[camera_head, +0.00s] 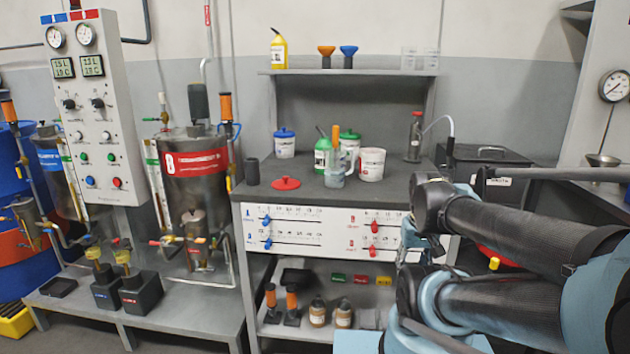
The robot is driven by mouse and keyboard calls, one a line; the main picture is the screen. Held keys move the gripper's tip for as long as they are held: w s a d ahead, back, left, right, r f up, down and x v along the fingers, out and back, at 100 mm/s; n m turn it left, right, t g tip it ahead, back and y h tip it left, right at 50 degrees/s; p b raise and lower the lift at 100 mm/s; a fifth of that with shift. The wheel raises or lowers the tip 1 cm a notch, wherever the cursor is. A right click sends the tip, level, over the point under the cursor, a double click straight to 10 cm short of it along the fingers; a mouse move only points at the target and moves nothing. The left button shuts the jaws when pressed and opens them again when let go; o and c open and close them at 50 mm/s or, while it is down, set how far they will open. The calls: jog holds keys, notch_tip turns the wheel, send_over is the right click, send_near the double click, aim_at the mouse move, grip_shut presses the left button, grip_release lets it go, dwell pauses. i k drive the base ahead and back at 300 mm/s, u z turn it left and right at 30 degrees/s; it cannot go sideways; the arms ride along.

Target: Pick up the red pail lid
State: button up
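The red pail lid (286,183) lies flat on the grey workbench top (310,190), near its front left part, with its small knob up. Nothing covers it. A white pail with red print (371,164) stands open to its right on the same bench. My arm is folded at the right of the view. What seems to be my gripper (415,240) is at the arm's end, before the bench's right front, well to the right of the lid and apart from it. Its fingers cannot be made out clearly.
A dark cup (252,171) stands just left of the lid. Behind are a blue-lidded pail (284,143), a green-lidded pail (350,141) and a clear jug (335,167). A dark bottle (414,137) stands at the right. A shelf (350,72) hangs above; a tank (195,165) stands left.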

aim_at(285, 183)
jog(key=z, duration=1.55)
jog(key=k, duration=0.8)
jog(key=u, duration=1.5)
jog(key=i, duration=0.5)
jog(key=u, duration=0.05)
